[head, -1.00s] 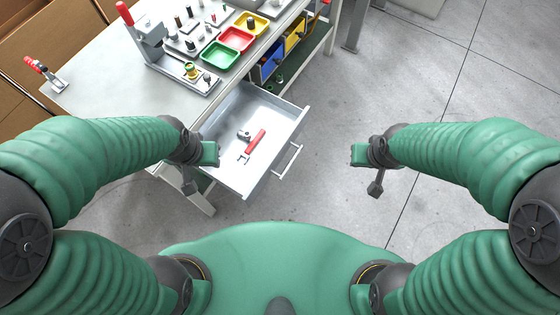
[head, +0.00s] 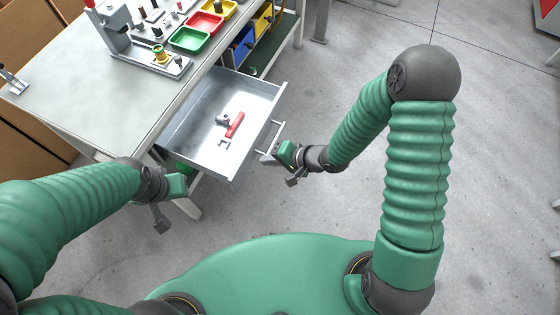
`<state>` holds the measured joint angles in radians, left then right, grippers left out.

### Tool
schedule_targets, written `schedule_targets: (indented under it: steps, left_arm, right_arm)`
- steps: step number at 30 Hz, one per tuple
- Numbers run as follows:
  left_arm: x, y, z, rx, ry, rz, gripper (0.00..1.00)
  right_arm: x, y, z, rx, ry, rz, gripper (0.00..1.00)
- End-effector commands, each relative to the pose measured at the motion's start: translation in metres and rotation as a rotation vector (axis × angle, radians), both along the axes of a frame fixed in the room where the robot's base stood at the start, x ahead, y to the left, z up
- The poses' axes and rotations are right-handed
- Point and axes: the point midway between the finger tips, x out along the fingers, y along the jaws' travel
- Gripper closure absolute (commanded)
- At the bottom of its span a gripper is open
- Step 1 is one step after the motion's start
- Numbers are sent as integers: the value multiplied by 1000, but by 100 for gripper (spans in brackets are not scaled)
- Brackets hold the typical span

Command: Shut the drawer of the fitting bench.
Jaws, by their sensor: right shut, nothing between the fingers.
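The drawer (head: 190,140) of the fitting bench (head: 85,95) stands pulled out, its light grey tray open to view. A red-handled tool and a small metal part lie inside. The drawer's bar handle (head: 274,135) is on its front panel, facing right. My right gripper (head: 268,157) is shut and empty at the near end of the handle, outside the drawer front; I cannot tell if it touches. My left gripper (head: 177,187) hangs near the drawer's near left corner, and its finger opening does not show clearly.
Green (head: 190,39), red (head: 206,24) and yellow trays and a clamp fixture stand on the bench top. Blue and yellow bins (head: 240,47) sit on a shelf behind the drawer. The floor to the right of the drawer is clear.

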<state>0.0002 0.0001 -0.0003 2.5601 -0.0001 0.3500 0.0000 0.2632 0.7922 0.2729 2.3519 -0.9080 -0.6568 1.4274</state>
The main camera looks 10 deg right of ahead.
Motion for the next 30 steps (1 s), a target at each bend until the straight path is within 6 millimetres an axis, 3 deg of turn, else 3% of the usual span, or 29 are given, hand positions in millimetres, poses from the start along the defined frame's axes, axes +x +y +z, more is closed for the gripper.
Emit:
schedule_targets:
  steps: [2, 9, 23, 30]
  left_arm:
    - [0, 0, -9, 0, 0, 0, 64]
    - [0, 0, -12, 0, 0, -1, 64]
    - [0, 0, -11, 0, 0, 0, 64]
    - [0, 0, -4, 0, 0, -1, 64]
  right_arm:
    - [7, 11, -13, 0, -1, 4, 100]
    - [26, 36, -8, -2, -2, 1, 100]
    - [29, 39, -7, -2, -1, -1, 100]
    - [41, 56, -6, 0, 0, 0, 100]
